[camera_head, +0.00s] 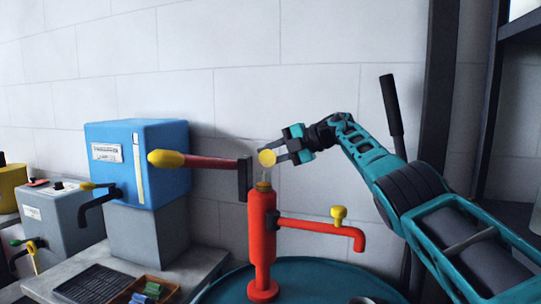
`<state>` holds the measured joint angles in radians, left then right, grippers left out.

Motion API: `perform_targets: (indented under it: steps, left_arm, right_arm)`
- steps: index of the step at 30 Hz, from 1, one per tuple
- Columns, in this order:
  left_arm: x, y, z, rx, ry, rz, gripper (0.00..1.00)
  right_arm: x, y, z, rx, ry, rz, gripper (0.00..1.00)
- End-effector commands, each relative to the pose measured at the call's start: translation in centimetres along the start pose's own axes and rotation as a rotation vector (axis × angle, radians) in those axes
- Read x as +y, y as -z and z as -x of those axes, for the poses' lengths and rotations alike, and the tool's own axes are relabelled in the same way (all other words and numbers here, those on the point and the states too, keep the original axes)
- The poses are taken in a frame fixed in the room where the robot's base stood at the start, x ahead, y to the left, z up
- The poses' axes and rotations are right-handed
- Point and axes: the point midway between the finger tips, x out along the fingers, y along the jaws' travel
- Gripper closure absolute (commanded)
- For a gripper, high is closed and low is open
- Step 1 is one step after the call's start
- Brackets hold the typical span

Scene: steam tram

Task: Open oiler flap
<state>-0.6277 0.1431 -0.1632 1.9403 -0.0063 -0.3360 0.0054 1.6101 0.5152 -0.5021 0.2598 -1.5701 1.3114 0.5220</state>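A red hand pump (262,240) stands upright on a teal drum (325,272). A spout with a yellow tap (338,213) sticks out to its right. A small brass fitting (263,186) sits on top, with something clear above it. A round yellow disc (267,158) shows just above that; I cannot tell whether it is the oiler flap. My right gripper (277,154) reaches in from the right, its fingertips at the disc. Whether they touch or grip it is unclear. My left gripper is out of view.
A pump lever with a yellow grip (166,159) extends left. A blue box (150,160) stands on a grey block (150,232) at left. A bench holds a dark grate (92,284) and a wooden tray (152,290). A black-handled rod (391,105) stands behind my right arm.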

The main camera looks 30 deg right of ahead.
Motion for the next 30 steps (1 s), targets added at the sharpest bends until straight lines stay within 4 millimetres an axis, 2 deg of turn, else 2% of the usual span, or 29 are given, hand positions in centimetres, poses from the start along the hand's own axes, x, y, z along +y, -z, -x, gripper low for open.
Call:
perform_targets:
  steps: [4, 12, 17, 20, 23, 30]
  left_arm:
    - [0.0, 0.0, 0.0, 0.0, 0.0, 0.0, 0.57]
    - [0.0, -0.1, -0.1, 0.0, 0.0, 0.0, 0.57]
    - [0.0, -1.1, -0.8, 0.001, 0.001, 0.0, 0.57]
    - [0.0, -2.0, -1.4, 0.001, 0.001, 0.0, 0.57]
    - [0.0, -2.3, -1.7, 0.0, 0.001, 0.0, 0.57]
    - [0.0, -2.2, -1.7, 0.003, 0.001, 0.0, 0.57]
  right_arm:
    - [0.0, 0.0, 0.0, 0.0, 0.0, 0.0, 0.59]
    - [-0.1, 0.0, 0.2, -0.001, -0.001, 0.001, 0.59]
    - [-0.3, -0.2, 1.5, -0.002, -0.003, 0.003, 0.59]
    - [-0.4, -0.1, 3.2, -0.004, -0.001, 0.003, 0.59]
    - [-0.3, -0.1, 5.7, -0.005, -0.001, 0.003, 0.59]
    - [-0.1, -0.1, 10.7, -0.003, 0.0, 0.0, 0.59]
